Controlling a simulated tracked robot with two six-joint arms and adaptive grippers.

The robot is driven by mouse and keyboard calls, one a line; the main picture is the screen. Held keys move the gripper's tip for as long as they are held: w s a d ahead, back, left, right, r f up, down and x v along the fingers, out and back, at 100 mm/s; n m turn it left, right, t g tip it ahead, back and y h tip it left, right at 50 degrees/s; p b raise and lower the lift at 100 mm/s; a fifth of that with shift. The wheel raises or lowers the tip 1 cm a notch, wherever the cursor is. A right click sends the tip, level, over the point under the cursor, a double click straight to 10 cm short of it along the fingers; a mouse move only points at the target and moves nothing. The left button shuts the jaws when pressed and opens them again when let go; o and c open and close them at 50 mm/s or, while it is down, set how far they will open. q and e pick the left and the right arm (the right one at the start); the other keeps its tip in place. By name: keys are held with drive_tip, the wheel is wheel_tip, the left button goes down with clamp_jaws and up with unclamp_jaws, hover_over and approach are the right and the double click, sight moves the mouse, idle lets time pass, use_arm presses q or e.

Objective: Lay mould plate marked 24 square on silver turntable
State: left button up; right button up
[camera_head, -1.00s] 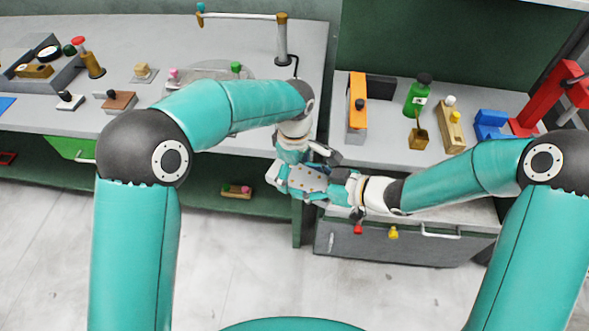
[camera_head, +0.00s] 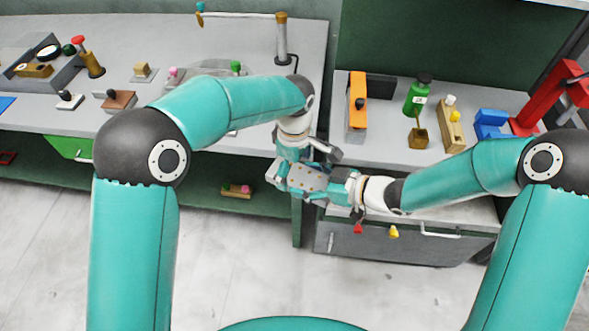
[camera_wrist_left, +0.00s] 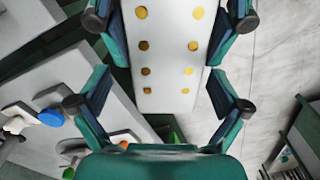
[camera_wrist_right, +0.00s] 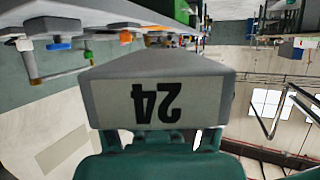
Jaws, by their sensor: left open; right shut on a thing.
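The mould plate (camera_head: 306,183) is pale with rows of brass-coloured dots, held in the air in front of the gap between the benches. Its end face, marked 24, shows upside down in the right wrist view (camera_wrist_right: 160,102). My right gripper (camera_head: 335,187) is shut on the plate from the right. My left gripper (camera_head: 302,166) is open at the plate's other part; in the left wrist view the dotted face (camera_wrist_left: 165,60) lies between its spread fingers. I cannot tell if they touch it. The silver turntable (camera_head: 210,67) seems to be the round grey disc on the left bench, partly behind my left arm.
A post with a horizontal arm (camera_head: 282,40) stands at the left bench's right end. Pink and green knobs (camera_head: 236,66) are by the disc. The right bench holds an orange-topped block (camera_head: 357,100), a green bottle (camera_head: 418,95) and a red press (camera_head: 550,95).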

sight(300, 180)
drive_tip(key=shift+r, duration=0.15)
drive_tip(key=shift+s+d+n+g+y, duration=0.2)
drive_tip(key=shift+d+n+g, duration=0.25)
drive_tip(key=shift+n+g, duration=0.35)
drive_tip(key=shift+s+d+n+g+y, duration=0.1)
drive_tip(key=shift+d+n+g+y, duration=0.25)
drive_tip(key=shift+n+g, duration=0.4)
drive_tip(key=shift+s+d+n+g+y, duration=0.15)
drive_tip(key=shift+d+n+g, duration=0.45)
drive_tip(key=shift+g, duration=0.25)
use_arm(q)
wheel_tip(300, 180, up, 11)
drive_tip(key=s+d+n, duration=0.1)
drive_tip(key=s+n, duration=0.1)
drive_tip(key=n, duration=0.2)
use_arm(e)
drive_tip(key=shift+a, duration=0.1)
use_arm(q)
drive_tip(key=f, duration=1.1)
drive_tip(key=shift+s+d+f, duration=0.15)
drive_tip(key=shift+s+f, duration=0.1)
drive_tip(key=shift+f, duration=0.15)
